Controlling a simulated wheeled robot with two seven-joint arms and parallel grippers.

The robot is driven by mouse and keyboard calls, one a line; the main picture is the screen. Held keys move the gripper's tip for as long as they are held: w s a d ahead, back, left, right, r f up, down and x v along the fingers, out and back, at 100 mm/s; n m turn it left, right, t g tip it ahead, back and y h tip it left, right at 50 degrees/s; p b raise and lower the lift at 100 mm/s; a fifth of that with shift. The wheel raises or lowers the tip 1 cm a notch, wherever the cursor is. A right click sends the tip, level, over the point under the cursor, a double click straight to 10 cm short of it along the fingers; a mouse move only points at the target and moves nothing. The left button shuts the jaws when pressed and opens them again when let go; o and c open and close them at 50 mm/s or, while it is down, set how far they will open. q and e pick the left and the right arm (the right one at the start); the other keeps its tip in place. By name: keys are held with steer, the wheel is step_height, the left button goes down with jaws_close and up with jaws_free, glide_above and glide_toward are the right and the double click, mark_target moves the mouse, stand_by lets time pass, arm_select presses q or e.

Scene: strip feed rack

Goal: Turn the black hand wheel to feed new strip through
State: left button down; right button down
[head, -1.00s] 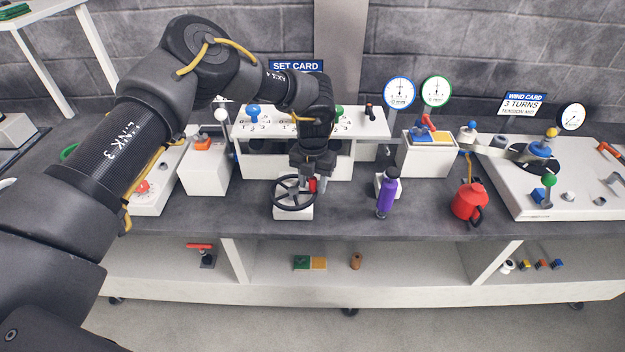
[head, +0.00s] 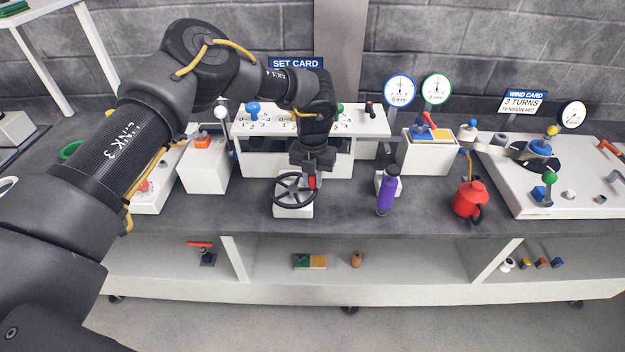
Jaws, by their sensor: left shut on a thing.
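The black hand wheel (head: 294,204) lies nearly flat on top of a small white block (head: 293,212) near the front of the grey bench. My left gripper (head: 312,184) points down at the wheel's right rear rim and is shut there, beside a small red part. The fingertips are small in the view, and the wrist hides part of the contact. My right gripper does not show.
A purple bottle (head: 387,197) and a red can (head: 468,200) stand right of the wheel. A white shelf unit (head: 375,122) with knobs stands behind it. White boxes (head: 205,172) stand to the left. The bench top (head: 345,215) just right of the wheel is clear.

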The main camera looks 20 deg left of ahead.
arm_select(q)
steer(key=w+n, duration=0.1)
steer(key=n, duration=0.1)
steer(key=a+n, duration=0.1)
steer(key=n, duration=0.1)
steer(key=shift+w+b, duration=0.35)
steer(key=shift+b, duration=0.05)
steer(key=shift+w+a+n, duration=0.3)
steer(key=shift+a+n, duration=0.05)
steer(key=shift+n, duration=0.65)
steer(key=shift+w+a+n, duration=0.3)
steer(key=shift+a+n, duration=0.05)
steer(key=shift+n, duration=0.65)
steer(key=c, duration=1.3)
jaws_free()
steer(key=shift+r, duration=0.1)
